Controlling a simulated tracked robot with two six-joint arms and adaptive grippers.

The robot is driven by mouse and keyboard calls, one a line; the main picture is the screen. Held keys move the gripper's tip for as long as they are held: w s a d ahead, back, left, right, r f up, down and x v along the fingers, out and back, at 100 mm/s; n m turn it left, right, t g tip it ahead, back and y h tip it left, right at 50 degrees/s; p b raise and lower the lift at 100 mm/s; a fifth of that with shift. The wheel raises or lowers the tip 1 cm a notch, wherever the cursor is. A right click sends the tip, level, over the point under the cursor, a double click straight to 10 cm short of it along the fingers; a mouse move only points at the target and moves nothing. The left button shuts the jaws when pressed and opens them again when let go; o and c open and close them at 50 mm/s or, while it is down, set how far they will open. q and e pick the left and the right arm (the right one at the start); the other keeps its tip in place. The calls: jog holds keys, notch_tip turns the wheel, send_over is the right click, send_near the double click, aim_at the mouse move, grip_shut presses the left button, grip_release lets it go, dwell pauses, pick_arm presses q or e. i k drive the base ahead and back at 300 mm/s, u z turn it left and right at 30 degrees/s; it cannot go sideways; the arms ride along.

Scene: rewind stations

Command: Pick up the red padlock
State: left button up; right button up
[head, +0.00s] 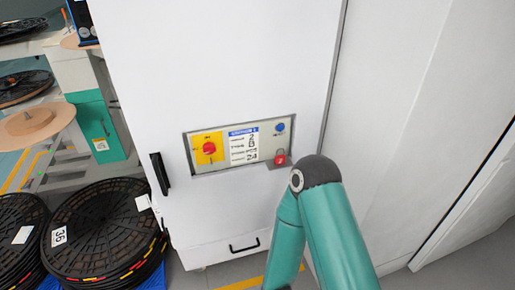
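The red padlock (280,159) is small and sits at the lower right of the control panel (214,147) on the white cabinet, on a small grey ledge or bracket. It appears upright. My teal arm with a dark grey joint comes up from the bottom of the head view, and the joint is just right of and below the padlock. No gripper fingers show in this view, so neither of my grippers can be seen.
The white cabinet (215,60) has a black handle (160,173) at left and a drawer handle (244,245) below. Black reels (105,225) are stacked on the floor at left. Another white cabinet front (395,80) stands at right.

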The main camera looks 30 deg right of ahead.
aim_at(280, 159)
jog(key=z, duration=0.15)
jog(key=i, duration=0.75)
jog(key=z, duration=0.55)
